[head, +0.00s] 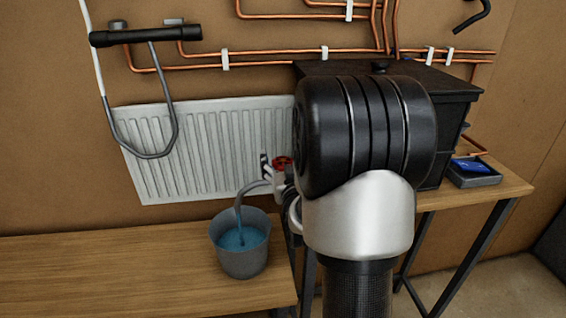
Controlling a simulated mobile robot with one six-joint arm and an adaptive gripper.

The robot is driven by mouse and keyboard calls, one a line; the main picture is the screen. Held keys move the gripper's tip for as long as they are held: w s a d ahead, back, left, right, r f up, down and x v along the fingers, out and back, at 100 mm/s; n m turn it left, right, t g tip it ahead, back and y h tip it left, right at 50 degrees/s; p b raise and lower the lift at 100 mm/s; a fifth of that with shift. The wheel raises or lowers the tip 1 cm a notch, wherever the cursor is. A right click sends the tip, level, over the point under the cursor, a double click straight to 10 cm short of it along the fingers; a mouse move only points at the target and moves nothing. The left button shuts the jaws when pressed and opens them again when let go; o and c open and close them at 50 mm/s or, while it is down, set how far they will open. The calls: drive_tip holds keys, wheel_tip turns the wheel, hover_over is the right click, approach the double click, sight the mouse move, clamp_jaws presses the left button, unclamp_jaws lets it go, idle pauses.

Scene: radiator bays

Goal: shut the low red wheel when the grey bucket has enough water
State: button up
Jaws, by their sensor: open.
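The low red wheel (283,162) sits on a pale metal valve at the radiator's lower right, partly covered by my arm. A grey spout curves left from the valve, and a blue stream of water (239,216) runs from it into the bucket. The grey bucket (243,265) stands upright on the wooden bench below. Blue water (238,238) covers its inside below the rim; the exact depth is hard to tell. My arm fills the middle right of the head view. My gripper's fingers are not visible; they seem hidden behind the arm.
A white radiator (200,145) hangs behind the wooden bench (110,270). Above are a black bar valve (145,36) with a looping grey hose and copper pipes. A black tank (455,100) and a tray with a blue item (472,170) stand right. The bench's left is clear.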

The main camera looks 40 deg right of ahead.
wheel_tip(320, 180, up, 9)
drive_tip(key=shift+r, duration=0.1)
idle(0.4)
drive_tip(key=w+d+r+m+h, duration=0.1)
drive_tip(key=w+r+m+h, duration=0.35)
drive_tip(key=w+h, duration=0.2)
drive_tip(key=m+g+h, duration=0.2)
drive_tip(key=m+g, duration=0.8)
drive_tip(key=g, duration=1)
approach(283, 161)
drive_tip(key=shift+t, duration=0.3)
drive_tip(key=b+x, duration=0.1)
drive_tip(key=x, duration=0.2)
drive_tip(key=b+x, duration=0.1)
drive_tip(key=x, duration=0.2)
drive_tip(key=f+b+x, duration=0.1)
drive_tip(key=x, duration=0.3)
drive_tip(key=shift+s, duration=0.25)
drive_tip(key=shift+c, duration=0.3)
